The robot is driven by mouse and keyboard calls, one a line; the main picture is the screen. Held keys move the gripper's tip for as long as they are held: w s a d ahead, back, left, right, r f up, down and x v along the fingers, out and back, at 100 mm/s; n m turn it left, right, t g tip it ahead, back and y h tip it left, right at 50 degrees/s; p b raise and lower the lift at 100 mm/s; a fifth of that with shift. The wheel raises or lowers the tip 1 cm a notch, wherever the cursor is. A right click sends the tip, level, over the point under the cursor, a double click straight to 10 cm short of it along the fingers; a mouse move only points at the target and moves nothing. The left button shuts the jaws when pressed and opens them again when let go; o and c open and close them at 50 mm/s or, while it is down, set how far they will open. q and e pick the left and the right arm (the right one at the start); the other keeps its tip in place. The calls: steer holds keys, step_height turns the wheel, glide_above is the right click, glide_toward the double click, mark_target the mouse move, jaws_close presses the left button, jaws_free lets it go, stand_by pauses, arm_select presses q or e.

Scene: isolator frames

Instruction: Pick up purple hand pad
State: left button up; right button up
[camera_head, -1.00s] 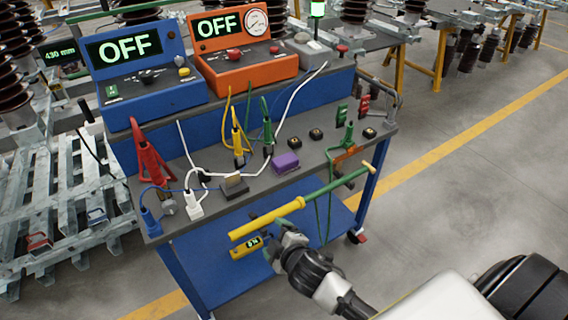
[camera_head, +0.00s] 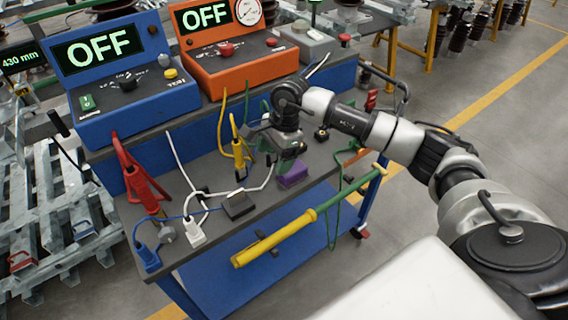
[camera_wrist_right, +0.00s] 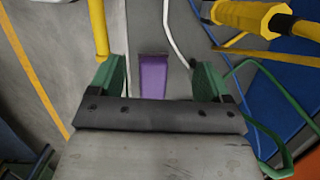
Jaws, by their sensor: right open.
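The purple hand pad (camera_head: 293,175) lies on the grey top of the blue cart (camera_head: 215,224). In the right wrist view the purple pad (camera_wrist_right: 154,76) shows between and beyond the two green fingers. My right gripper (camera_head: 287,158) is open and empty, just above and behind the pad in the head view. Its fingers (camera_wrist_right: 155,84) stand apart on either side of the pad in the wrist view. I cannot tell whether they touch it. My left gripper is not in view.
A dark grey block (camera_head: 238,206) and a white plug (camera_head: 196,232) lie left of the pad. Yellow clamps (camera_head: 238,150) and cables stand close by. A yellow-green rod (camera_head: 275,239) crosses the cart's front. Blue (camera_head: 118,75) and orange (camera_head: 236,58) boxes stand behind.

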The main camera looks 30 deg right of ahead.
steer(key=d+h, duration=0.1)
steer(key=d+r, duration=0.1)
steer(key=d, duration=0.1)
steer(key=d+h, duration=0.1)
steer(key=d, duration=0.1)
steer(key=shift+w+r+g+h, duration=0.3)
steer(key=shift+w+r, duration=0.05)
steer(key=shift+r, duration=0.05)
steer(key=shift+d+f, duration=0.15)
steer(key=shift+d, duration=0.25)
glide_above(293, 169)
steer(key=f, duration=0.4)
steer(key=shift+w+d+f+p, duration=0.2)
steer(key=shift+w+f+p, duration=0.1)
steer(key=shift+w+p, duration=0.05)
step_height(293, 169, down, 5)
steer(key=shift+s+r+p, duration=0.1)
steer(key=shift+s+p, duration=0.05)
steer(key=shift+p, duration=0.55)
steer(key=shift+f, duration=0.4)
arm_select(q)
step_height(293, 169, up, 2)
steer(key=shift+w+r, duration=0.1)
arm_select(e)
steer(key=shift+c, duration=0.2)
steer(key=c, duration=1)
